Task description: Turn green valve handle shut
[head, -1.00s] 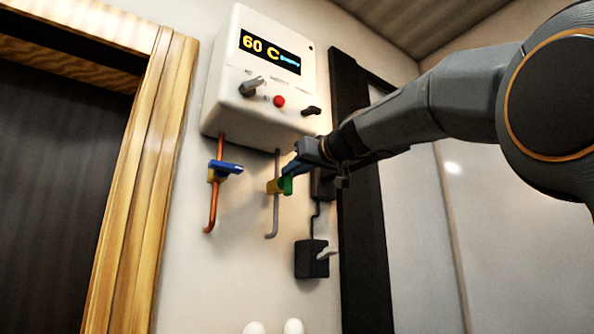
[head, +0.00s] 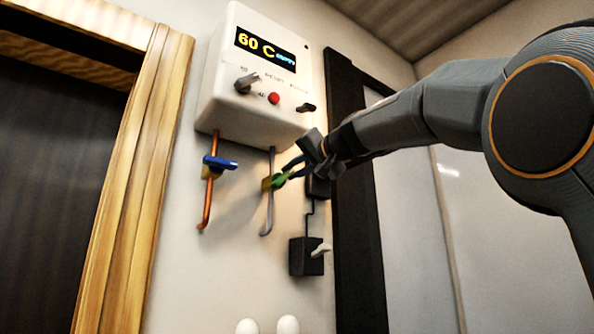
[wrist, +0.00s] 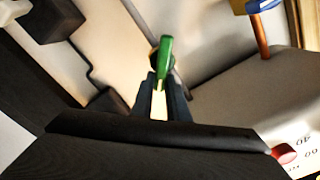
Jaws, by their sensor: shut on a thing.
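The green valve handle (head: 281,179) sits on a yellow valve body (head: 267,183) on the grey pipe (head: 268,215) below the white boiler box. My gripper (head: 290,171) reaches it from the upper right, with its fingers at the handle. In the wrist view the green handle (wrist: 164,62) stands out beyond the tips of my two dark fingers (wrist: 163,90), which close around its near end. In the head view the handle slants up to the right, away from the pipe. The fingers hide part of it.
The white boiler (head: 262,80) has a display reading 60 C, knobs and a red button (head: 274,98). A blue valve handle (head: 219,163) is on the copper pipe (head: 206,205) to the left. A black switch box (head: 306,256) with a cable is below right.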

